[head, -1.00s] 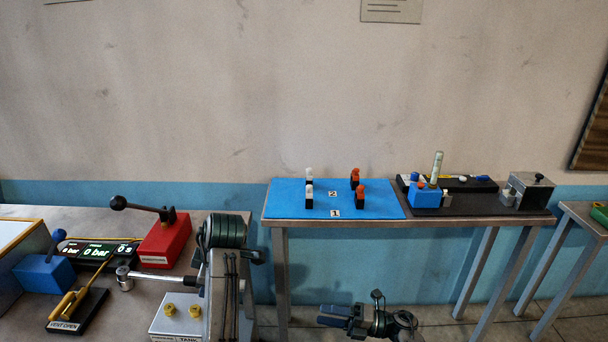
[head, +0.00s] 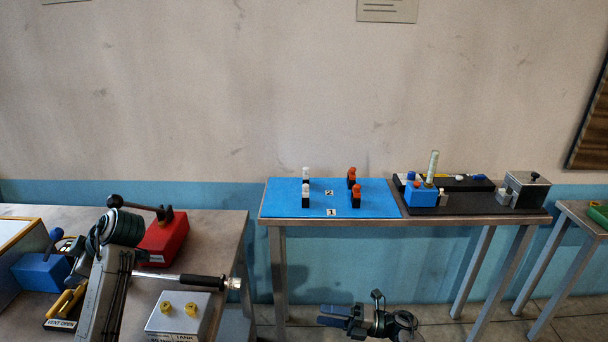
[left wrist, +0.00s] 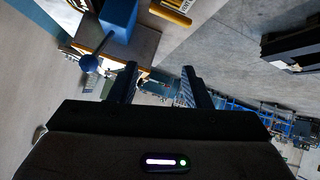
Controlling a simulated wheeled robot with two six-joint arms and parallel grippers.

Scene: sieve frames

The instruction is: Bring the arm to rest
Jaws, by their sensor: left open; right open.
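My left arm (head: 108,262) rises from the lower left of the head view, over the left table. Its gripper cannot be made out there. In the left wrist view my left gripper (left wrist: 158,74) shows two dark fingers spread apart with nothing between them. Beyond them are a blue box (left wrist: 118,18) with a ball-ended lever and the floor. My right gripper (head: 327,315) is low in the head view, in front of the middle table and below its top. It is open, and I see nothing held in it.
The left table (head: 225,228) bears a red lever box (head: 165,243), a wrench-like tool (head: 203,281) and a grey tank box (head: 180,318) with yellow knobs. The blue mat (head: 277,201) bears white-topped and orange-topped pieces. A blue block (head: 421,195) sits to its right.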

